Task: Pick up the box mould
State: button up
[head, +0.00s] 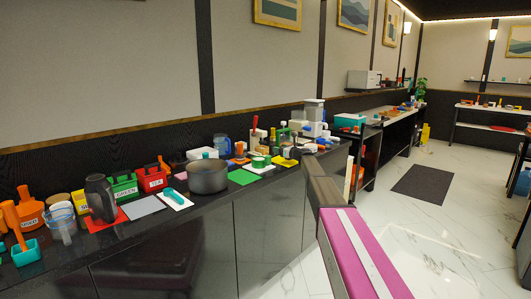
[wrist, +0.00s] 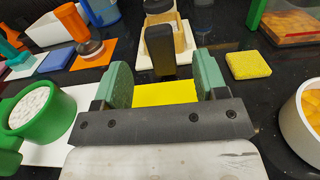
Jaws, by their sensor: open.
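No thing is marked as the box mould, and I cannot tell for sure which one it is. A pale wooden piece (wrist: 181,36) with a dark upright block (wrist: 164,52) in front of it stands on a white board (wrist: 146,57), at the top middle of the wrist view. My gripper (wrist: 163,82) has green finger pads, wide apart and empty. It is over a yellow mat (wrist: 164,94), nearer than the wooden piece and apart from it. In the head view I cannot clearly make out the gripper.
A green round container (wrist: 40,112) is close on the left and a pale bowl with orange contents (wrist: 303,108) on the right. A yellow block (wrist: 248,65) lies right of the fingers. In the head view, a grey pot (head: 208,177) and several other items crowd the dark counter.

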aim_at(271, 145)
jog(key=x, duration=0.7)
jog(key=shift+w+a+f, duration=0.25)
jog(key=shift+s, duration=0.1)
jog(key=c, duration=1.2)
jog(key=shift+r, duration=0.5)
jog(key=v, duration=1.8)
jog(key=shift+r, duration=0.35)
